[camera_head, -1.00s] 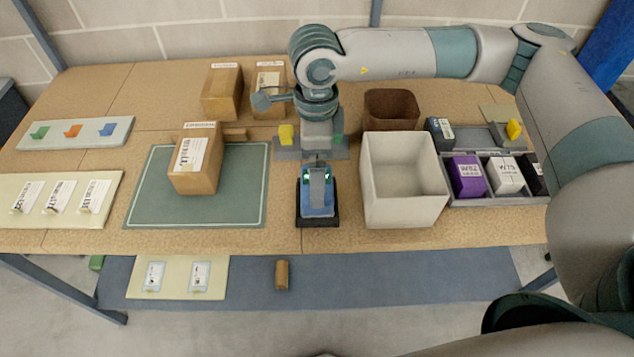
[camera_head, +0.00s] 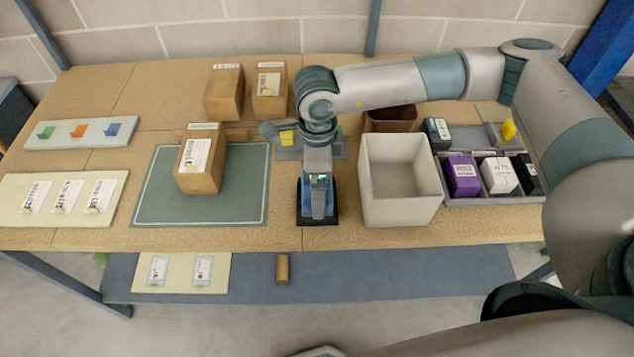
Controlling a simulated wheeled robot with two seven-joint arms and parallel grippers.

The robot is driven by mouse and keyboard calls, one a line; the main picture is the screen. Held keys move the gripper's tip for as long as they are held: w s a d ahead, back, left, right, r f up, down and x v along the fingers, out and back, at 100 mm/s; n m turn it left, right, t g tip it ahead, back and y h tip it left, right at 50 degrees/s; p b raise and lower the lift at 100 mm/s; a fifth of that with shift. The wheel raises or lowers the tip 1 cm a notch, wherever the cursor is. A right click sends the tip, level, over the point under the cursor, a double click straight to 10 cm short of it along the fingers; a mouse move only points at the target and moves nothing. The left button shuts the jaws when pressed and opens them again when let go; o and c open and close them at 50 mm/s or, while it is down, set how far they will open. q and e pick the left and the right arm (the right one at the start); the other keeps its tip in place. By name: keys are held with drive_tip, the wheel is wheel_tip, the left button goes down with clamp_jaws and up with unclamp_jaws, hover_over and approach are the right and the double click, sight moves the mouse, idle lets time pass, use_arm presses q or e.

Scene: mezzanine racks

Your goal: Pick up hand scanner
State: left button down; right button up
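The hand scanner (camera_head: 329,202) is blue and sits in a black cradle (camera_head: 304,221) at the front middle of the table, just right of the green mat. My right arm reaches in from the right, and my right gripper (camera_head: 318,212) points down directly over the scanner. The gripper covers most of the scanner, so only blue edges show beside it. The fingertips are too hidden to tell whether they are open or shut on it. My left gripper is not in view.
A white open bin (camera_head: 402,208) stands close right of the cradle. A carton (camera_head: 201,163) sits on the green mat (camera_head: 160,205) to the left. A brown bin (camera_head: 391,119) and a grey tray (camera_head: 497,201) with several boxes lie further right.

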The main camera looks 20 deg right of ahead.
drive_tip(key=shift+f, duration=0.25)
drive_tip(key=c, duration=1.1)
drive_tip(key=shift+r, duration=0.2)
drive_tip(key=shift+r+b, duration=0.25)
drive_tip(key=shift+b, duration=0.05)
wheel_tip(320, 180, up, 8)
drive_tip(key=b, duration=0.3)
drive_tip(key=shift+r, duration=0.65)
